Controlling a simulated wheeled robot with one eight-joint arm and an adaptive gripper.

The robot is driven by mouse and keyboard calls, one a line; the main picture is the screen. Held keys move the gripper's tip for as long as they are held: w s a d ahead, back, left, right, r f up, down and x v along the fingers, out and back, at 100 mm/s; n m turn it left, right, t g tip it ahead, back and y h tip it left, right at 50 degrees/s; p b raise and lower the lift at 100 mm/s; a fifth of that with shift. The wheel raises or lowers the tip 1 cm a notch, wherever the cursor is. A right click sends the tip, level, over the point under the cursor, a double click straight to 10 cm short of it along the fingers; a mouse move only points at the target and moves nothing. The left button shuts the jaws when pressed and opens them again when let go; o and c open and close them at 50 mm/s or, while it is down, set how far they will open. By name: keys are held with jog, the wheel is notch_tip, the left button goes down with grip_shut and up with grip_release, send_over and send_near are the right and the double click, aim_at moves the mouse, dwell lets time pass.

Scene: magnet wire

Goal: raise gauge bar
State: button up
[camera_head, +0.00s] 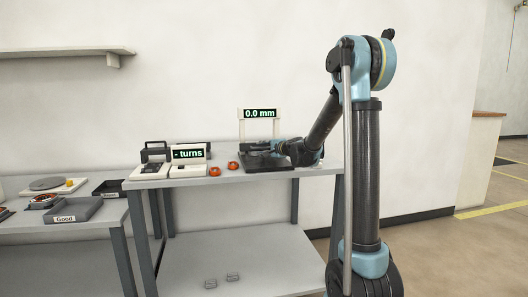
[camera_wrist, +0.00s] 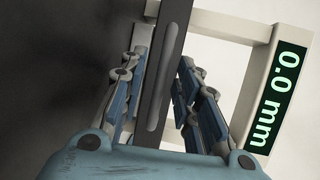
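My gripper (camera_wrist: 163,60) reaches into the gauge at the right of the bench, seen small in the head view (camera_head: 280,147). The gauge has a pale frame (camera_wrist: 242,85) with a green display (camera_wrist: 278,95) reading 0.0 mm, and the display (camera_head: 260,113) also shows in the head view. In the wrist view a dark bar with a grey raised strip (camera_wrist: 165,70), which looks like the gauge bar, runs between my two fingers. Light gaps show beside the bar, and the fingertips are close to its edges. Contact at the tips is not clear.
A dark base (camera_head: 266,163) lies under the gripper. A counter reading "- turns" (camera_head: 188,154) stands further left. A side table holds a grey "Good" bin (camera_head: 73,210) and a black bin (camera_head: 107,188).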

grip_shut()
notch_tip(320, 180, up, 7)
dwell(0.4)
jog(key=shift+f, duration=0.1)
grip_release()
jog(key=shift+s+d, duration=0.1)
jog(key=shift+s, duration=0.05)
jog(key=v, duration=1.1)
jog(key=shift+s+d, duration=0.2)
jog(key=shift+d, duration=0.05)
